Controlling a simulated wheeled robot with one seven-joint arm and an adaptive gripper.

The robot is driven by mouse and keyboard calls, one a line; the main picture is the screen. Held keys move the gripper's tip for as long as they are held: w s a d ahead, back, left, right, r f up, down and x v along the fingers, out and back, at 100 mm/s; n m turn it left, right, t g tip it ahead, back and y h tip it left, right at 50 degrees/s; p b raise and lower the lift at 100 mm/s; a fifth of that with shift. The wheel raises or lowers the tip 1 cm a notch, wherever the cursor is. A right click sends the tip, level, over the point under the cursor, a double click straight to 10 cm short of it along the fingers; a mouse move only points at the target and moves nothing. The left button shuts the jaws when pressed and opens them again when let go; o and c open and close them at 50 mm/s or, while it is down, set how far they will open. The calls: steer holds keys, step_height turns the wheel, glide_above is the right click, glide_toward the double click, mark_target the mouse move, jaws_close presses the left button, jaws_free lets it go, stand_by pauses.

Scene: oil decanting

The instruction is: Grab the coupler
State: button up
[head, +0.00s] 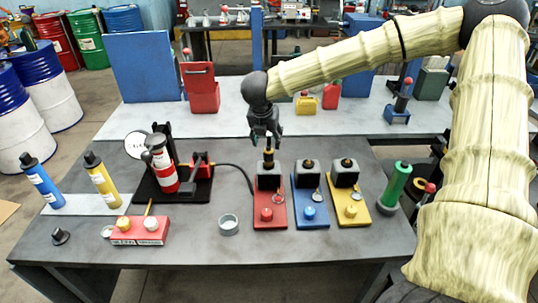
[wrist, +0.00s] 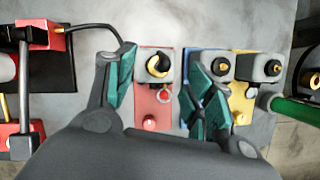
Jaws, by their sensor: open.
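The likely coupler (head: 268,160) is a small dark cylinder with a brass band, standing upright in the grey block on the red stand (head: 266,215). In the wrist view it shows from above as a black and gold round (wrist: 158,65). My gripper (head: 266,138) is open and points down just above it. In the wrist view my gripper's (wrist: 160,63) green-padded fingers are spread on either side of it. The right finger partly covers the blue stand (head: 310,210). I cannot tell whether either finger touches anything.
A yellow stand (head: 352,207) and a green bottle (head: 399,180) stand to the right. A grey cup (head: 228,224) and a red-and-white cylinder (head: 160,168) on a black base are to the left. A black hose curves in beside the red stand. The front table edge is clear.

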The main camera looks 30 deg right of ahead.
mark_target(268, 146)
steer(key=shift+s+p+x, duration=0.2)
steer(key=shift+p+x, duration=0.95)
steer(key=shift+x, duration=1.8)
steer(key=shift+a, duration=0.1)
steer(key=shift+c, duration=0.3)
steer(key=c, duration=1.1)
steer(key=shift+r, duration=0.1)
